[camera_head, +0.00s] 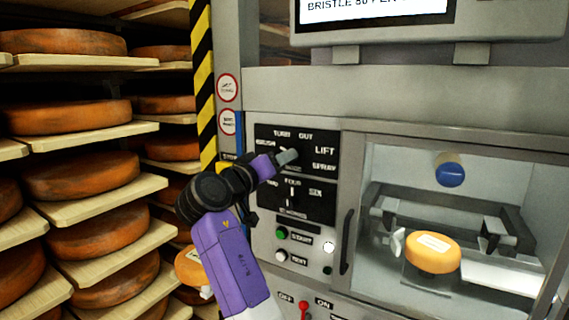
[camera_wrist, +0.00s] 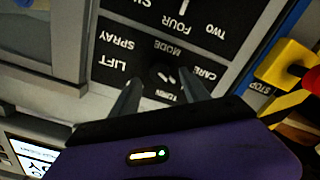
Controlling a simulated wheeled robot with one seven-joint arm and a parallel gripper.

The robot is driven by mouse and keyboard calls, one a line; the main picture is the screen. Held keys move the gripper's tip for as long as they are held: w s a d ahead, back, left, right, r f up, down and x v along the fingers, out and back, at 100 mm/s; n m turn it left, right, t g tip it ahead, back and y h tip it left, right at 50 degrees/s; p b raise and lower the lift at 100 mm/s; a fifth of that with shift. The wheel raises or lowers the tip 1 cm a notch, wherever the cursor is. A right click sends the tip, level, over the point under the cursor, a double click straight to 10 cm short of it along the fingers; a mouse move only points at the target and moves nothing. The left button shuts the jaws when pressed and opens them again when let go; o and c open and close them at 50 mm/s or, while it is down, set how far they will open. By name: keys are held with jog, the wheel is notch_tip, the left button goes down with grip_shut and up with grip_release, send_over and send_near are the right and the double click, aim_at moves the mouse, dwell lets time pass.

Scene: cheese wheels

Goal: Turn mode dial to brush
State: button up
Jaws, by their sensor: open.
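The mode dial (camera_wrist: 159,74) is a dark round knob on a black label panel (camera_head: 262,133). In the wrist view it sits between the two grey fingers of my gripper (camera_wrist: 160,82), which are apart, one on each side; contact cannot be told. In the head view my gripper (camera_head: 287,158) reaches the panel from the left and covers most of the dial. The dial's pointer direction is too dark to tell.
A second dial (camera_head: 291,198) with FOUR and SIX labels sits just below. Under it are a green start button (camera_head: 282,233) and a white button (camera_head: 281,256). A glazed chamber (camera_head: 400,165) holds an orange cheese wheel (camera_head: 433,252). Cheese shelves (camera_head: 85,62) stand left.

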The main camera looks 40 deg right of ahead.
jog(key=v, duration=0.4)
jog(key=shift+b, duration=0.4)
